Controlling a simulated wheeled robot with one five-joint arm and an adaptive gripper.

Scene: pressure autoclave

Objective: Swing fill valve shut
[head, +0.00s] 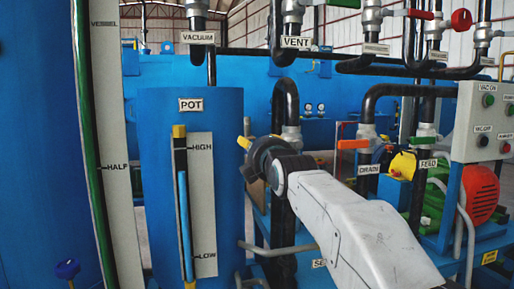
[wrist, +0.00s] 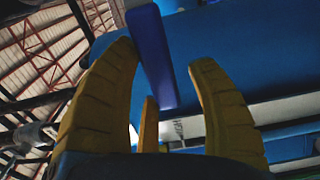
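No label that I can read says fill, so I cannot tell for sure which valve is the fill valve. In the wrist view a flat blue lever (wrist: 152,55) reaches down from the top into the space between my gripper's yellow fingers (wrist: 165,60). The fingers are spread apart, with gaps on both sides of the lever; I see no contact. In the head view my gripper (head: 245,136) is in front of the pot's right edge, near the vertical black pipe (head: 286,95). My wrist hides much of it, and the blue lever cannot be made out there.
The blue pot (head: 160,115) with its level gauge (head: 203,200) stands just left of my gripper. The drain valve's orange handle (head: 353,144), the feed valve's green handle (head: 424,139) and a control box (head: 482,120) are to the right. Pipes and valves hang above.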

